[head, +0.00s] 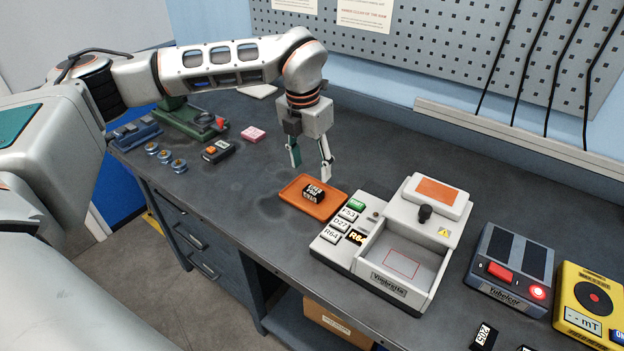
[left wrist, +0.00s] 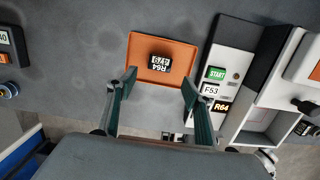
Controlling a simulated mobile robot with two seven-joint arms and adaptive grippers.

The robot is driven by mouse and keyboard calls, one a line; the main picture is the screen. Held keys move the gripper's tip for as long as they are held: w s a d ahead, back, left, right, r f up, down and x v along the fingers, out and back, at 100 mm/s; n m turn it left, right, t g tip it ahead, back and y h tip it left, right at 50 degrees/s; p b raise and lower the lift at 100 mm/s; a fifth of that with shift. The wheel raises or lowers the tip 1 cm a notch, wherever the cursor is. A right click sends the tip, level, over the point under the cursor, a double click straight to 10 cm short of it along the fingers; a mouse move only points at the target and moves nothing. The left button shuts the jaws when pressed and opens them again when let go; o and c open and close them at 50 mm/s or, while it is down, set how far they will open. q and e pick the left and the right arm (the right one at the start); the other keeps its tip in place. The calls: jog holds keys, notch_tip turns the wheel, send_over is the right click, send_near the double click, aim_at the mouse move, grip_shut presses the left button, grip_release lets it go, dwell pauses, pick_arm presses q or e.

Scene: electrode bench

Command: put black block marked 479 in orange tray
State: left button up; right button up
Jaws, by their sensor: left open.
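The orange tray (head: 328,209) lies on the dark bench, left of the white station. A black block (head: 313,193) with white lettering rests inside it. In the left wrist view the block (left wrist: 160,65) sits near the middle of the tray (left wrist: 142,47); one line looks like R64, and the number line is hard to read. My left gripper (head: 311,171) is open and empty, just above and behind the tray. In the left wrist view its fingers (left wrist: 160,77) stand apart at either side of the tray's near end, not touching the block. My right gripper is out of view.
The white station (head: 382,248) with labelled keys stands close right of the tray. Beyond it are a grey box with a red switch (head: 512,270) and a yellow meter (head: 592,298). Another black block (head: 484,336) lies at the front right.

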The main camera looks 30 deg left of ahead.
pick_arm(q)
jog(key=shift+s+r, duration=0.15)
jog(key=shift+r, duration=0.9)
jog(key=shift+s+r, duration=0.1)
jog(key=shift+r, duration=0.95)
jog(key=shift+s+f, duration=0.1)
